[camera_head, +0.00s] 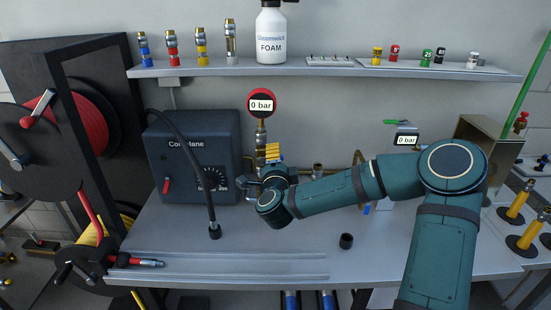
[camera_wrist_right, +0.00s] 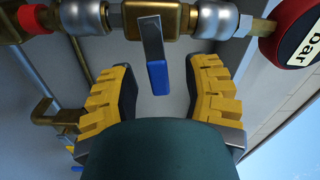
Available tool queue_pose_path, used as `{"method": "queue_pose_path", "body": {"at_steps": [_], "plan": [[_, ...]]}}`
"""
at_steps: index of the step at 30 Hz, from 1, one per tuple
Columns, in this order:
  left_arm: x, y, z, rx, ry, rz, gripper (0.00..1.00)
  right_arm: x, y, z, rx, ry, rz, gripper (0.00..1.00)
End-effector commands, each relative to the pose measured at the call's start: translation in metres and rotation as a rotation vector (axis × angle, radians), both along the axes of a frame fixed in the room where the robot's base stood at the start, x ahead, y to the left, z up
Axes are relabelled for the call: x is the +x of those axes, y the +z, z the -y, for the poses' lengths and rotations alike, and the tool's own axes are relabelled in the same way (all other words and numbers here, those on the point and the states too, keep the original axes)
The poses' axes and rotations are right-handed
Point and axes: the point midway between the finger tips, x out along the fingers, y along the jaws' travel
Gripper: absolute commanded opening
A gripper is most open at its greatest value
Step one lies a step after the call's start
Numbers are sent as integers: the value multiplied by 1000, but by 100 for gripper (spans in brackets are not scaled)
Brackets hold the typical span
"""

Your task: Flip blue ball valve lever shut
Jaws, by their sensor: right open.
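The blue ball valve lever (camera_wrist_right: 157,78) shows in the right wrist view as a flat metal strip with a blue end, hanging from a brass valve body (camera_wrist_right: 154,18). My right gripper (camera_wrist_right: 163,66) is open, with one yellow ridged finger on each side of the blue end. Gaps show between the lever and both fingers, so it is not gripped. In the head view my right gripper (camera_head: 273,153) is below the round red gauge (camera_head: 262,104), and my wrist hides the lever there. My left gripper is not in view.
The red gauge reads 0 bar. A dark blue box (camera_head: 192,160) with a dial stands left of my gripper, with a black hose (camera_head: 203,170) in front. A small black cup (camera_head: 346,241) stands on the bench (camera_head: 250,240). The front middle of the bench is mostly clear.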

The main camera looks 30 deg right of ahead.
Motion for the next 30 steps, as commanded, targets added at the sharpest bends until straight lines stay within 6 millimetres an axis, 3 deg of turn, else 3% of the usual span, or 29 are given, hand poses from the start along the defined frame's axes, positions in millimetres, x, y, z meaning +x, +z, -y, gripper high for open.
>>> {"method": "queue_pose_path", "body": {"at_steps": [12,13,17,30], "plan": [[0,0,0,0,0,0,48,7,0,4,0,2,0,48],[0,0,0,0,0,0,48,7,0,4,0,2,0,44],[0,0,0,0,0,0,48,7,0,4,0,2,0,0],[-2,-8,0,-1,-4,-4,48,7,-4,4,50,3,34,0]]}}
